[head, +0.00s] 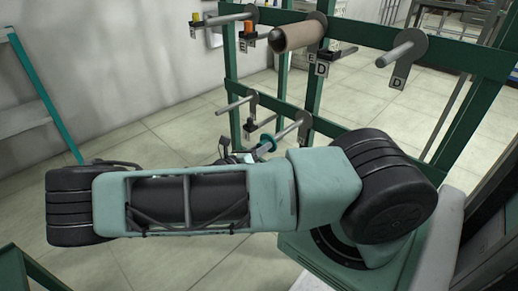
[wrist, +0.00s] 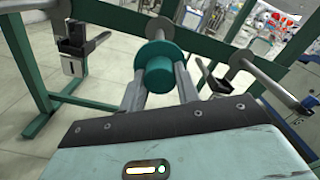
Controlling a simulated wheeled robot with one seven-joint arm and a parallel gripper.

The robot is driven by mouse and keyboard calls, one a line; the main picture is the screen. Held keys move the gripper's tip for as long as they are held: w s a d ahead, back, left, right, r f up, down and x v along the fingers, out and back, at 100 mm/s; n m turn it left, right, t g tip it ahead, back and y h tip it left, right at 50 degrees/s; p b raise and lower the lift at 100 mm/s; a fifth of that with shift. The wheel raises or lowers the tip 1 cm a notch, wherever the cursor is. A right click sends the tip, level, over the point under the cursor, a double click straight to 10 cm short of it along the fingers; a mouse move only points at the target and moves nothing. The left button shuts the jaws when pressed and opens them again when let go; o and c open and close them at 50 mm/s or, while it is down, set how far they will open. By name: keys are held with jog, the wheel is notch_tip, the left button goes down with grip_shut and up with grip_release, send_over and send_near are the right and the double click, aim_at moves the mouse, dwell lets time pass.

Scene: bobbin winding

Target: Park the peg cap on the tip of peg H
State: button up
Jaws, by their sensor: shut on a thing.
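The peg cap (wrist: 160,72) is a teal cylinder with a wider flange, between the two grey fingers of my gripper (wrist: 159,80) in the wrist view. My gripper is shut on it. A grey peg with a round base plate (wrist: 160,27) stands directly behind the cap, roughly in line with it. Whether the cap touches or sits over the peg's tip cannot be told. In the head view the cap shows as a blue-teal ring (head: 267,143) at the near end of a lower peg (head: 287,133). My gripper is mostly hidden behind my arm there. No H label is legible.
A green frame (head: 357,33) carries several pegs. A brown tube (head: 298,36) sits on an upper one, and a bare peg (head: 400,52) marked D is at right. Another lower peg (head: 236,105) is left of the cap. In the wrist view, pegs flank my gripper closely.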

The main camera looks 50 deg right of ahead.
jog(key=shift+d, duration=0.15)
jog(key=shift+d, duration=0.15)
jog(key=o, duration=1.2)
jog(key=a+p, duration=0.1)
jog(key=a, duration=0.4)
jog(key=a+p, duration=0.1)
jog(key=a, duration=0.5)
jog(key=w+a+p, duration=0.1)
jog(key=a, duration=0.5)
jog(key=shift+a, duration=0.25)
